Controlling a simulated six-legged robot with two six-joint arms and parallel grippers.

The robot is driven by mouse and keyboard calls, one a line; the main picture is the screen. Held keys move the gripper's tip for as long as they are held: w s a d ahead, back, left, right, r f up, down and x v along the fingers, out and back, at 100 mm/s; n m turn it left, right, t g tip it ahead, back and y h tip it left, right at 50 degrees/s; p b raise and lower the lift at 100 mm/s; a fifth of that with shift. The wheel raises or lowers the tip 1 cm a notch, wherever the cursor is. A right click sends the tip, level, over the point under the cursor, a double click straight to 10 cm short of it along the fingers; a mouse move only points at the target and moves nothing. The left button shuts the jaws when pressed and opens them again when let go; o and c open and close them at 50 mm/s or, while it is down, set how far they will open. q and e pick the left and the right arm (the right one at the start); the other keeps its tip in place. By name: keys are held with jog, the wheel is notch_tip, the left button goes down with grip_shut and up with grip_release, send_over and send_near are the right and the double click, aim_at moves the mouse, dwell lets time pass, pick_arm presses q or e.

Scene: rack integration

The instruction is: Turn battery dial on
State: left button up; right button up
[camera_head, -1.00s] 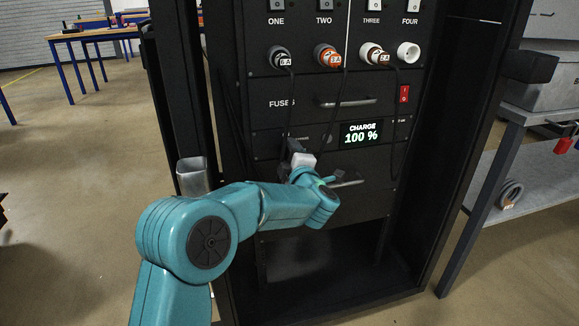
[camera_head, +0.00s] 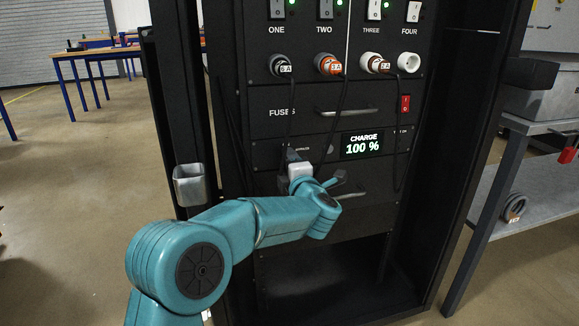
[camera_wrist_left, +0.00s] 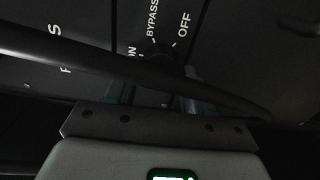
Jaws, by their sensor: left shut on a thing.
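The battery dial (camera_wrist_left: 162,56) is a dark knob on the black panel in the left wrist view, with ON, BYPASS and OFF printed around it. My left gripper (camera_wrist_left: 158,92) is shut on it, a finger on each side. The picture is too dark to tell which label the dial points at. In the head view my left gripper (camera_head: 293,156) is at the panel, left of the charge display (camera_head: 362,144), and hides the dial. The display reads CHARGE 100 %. My right gripper is not in view.
A dark cable (camera_wrist_left: 75,60) crosses close in front of the wrist camera. Cables hang from the plugs (camera_head: 330,66) above the fuse drawer (camera_head: 300,112). A red switch (camera_head: 405,103) is on the right. A grey holder (camera_head: 189,185) is on the rack's left side.

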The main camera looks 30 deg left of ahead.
pick_arm(q)
jog(key=o, duration=1)
jog(key=shift+c, duration=0.2)
jog(key=p+v, duration=0.2)
jog(key=v, duration=1.4)
jog(key=shift+s+p, duration=0.15)
jog(key=shift+p, duration=0.25)
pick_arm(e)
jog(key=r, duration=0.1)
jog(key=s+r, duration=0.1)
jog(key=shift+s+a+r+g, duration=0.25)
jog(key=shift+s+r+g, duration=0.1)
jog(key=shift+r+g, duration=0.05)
pick_arm(q)
jog(key=shift+d, duration=0.1)
